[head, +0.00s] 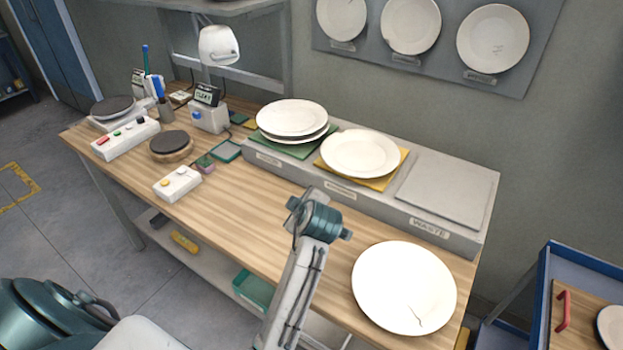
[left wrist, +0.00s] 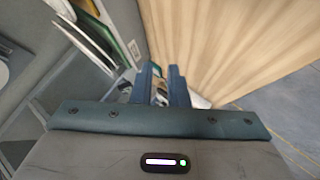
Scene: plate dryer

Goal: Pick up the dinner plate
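A large white dinner plate (head: 404,287) with a dark crack near its lower rim lies flat at the front right of the wooden table. A stack of white plates (head: 292,118) sits on a green mat, and one white plate (head: 360,154) sits on a yellow mat, both on the grey raised platform (head: 345,190). My left gripper shows in the left wrist view (left wrist: 162,80), its two fingers apart with a gap between them and no plate there. Neither gripper's fingers are visible in the head view. My right gripper is in neither view.
A grey pad (head: 446,189) behind the "WASTE" label is empty. Scales, a white button box (head: 177,184) and a lamp (head: 218,46) crowd the table's left. Three plates hang on a wall board (head: 425,70). A blue cart (head: 585,270) stands at right.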

